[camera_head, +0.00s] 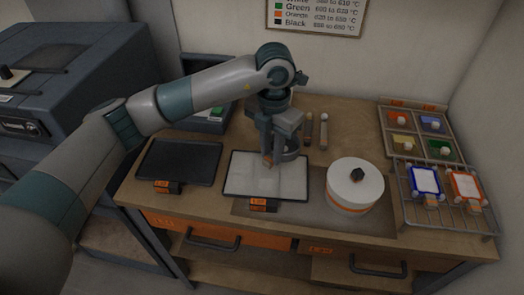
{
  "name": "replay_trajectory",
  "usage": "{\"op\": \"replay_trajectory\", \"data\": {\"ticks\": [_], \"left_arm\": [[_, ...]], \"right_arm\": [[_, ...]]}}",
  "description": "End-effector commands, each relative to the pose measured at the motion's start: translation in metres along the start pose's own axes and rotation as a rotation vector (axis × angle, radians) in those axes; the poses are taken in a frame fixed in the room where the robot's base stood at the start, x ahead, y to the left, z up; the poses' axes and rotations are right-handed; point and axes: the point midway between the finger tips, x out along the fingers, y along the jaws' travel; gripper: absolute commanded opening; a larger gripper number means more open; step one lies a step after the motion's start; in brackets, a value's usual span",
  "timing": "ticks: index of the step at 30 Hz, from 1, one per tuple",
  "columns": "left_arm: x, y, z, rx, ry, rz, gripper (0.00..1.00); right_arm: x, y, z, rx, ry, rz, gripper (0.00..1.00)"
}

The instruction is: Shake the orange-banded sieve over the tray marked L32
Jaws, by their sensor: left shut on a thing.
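The writing on both tags is too small to read surely. My right gripper is out of view.
A white drum (354,186) with an orange band and black knob stands right of the middle tray. Two upright wooden-looking tools (323,131) stand behind. A wire rack (443,208) with framed panes and a divided colour box (417,131) fill the right side.

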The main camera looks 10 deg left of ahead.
Motion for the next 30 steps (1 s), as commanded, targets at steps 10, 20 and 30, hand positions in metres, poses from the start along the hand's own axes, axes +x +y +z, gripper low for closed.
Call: {"op": "replay_trajectory", "data": {"ticks": [10,20,30], "left_arm": [[0.001,-0.024,0.016,0.002,0.0,0.001,0.0],[0.0,-0.037,0.024,0.0,0.0,0.001,0.0],[0.0,-0.039,0.025,0.0,0.0,0.001,0.0]], "right_arm": [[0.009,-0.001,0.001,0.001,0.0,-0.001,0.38],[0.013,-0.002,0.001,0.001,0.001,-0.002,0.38],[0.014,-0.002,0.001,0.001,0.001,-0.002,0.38]]}}
